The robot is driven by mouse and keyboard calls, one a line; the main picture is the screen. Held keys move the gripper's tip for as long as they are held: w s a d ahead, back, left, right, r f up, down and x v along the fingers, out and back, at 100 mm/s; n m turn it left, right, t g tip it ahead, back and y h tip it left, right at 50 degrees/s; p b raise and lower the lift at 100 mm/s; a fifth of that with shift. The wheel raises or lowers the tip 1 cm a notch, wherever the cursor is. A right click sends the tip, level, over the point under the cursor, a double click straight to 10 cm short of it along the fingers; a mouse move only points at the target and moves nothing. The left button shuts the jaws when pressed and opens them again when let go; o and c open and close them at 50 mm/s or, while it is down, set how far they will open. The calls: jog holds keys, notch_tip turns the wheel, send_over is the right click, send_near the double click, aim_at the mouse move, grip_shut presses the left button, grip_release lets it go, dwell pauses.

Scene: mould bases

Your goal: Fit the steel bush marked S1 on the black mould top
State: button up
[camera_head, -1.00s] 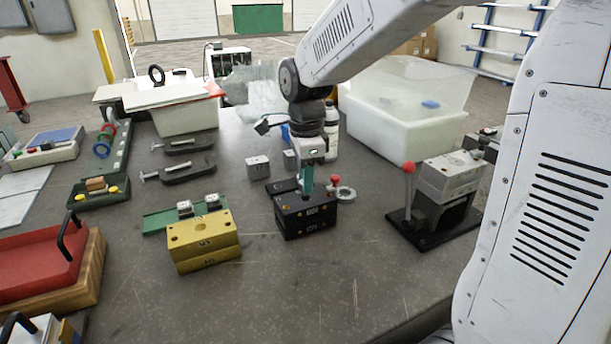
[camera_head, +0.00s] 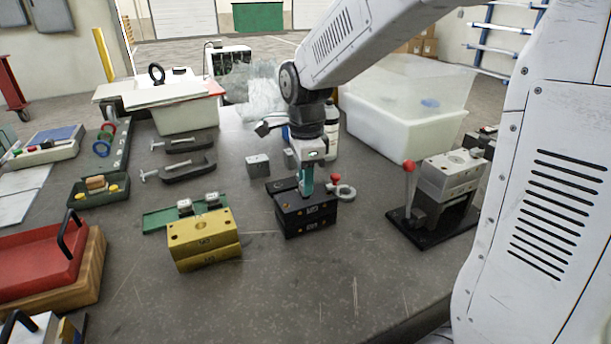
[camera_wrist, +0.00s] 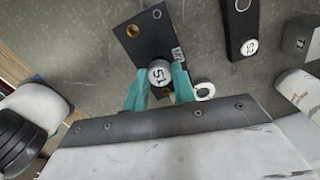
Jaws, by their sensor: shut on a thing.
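The black mould top (camera_head: 318,207) lies on a black lower block in the middle of the table; it also shows in the wrist view (camera_wrist: 148,45). My gripper (camera_head: 306,188) points down over it, its teal fingers close to the top face. In the wrist view my gripper (camera_wrist: 160,88) is shut on the round steel bush marked S1 (camera_wrist: 159,74), label facing the camera. The bush appears over the plate, between brass-lined corner holes. Its lower end is hidden, so I cannot tell whether it is in a hole or above it.
A black holder with a bush marked S2 (camera_wrist: 249,47) lies near the mould. A steel block (camera_head: 258,165) stands behind. A yellow mould (camera_head: 203,240) is to the left, a stand with a red-knobbed lever (camera_head: 409,168) to the right. The front table is clear.

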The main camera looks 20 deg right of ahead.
jog(key=shift+f, duration=0.85)
dwell(0.3)
jog(key=o, duration=1.1)
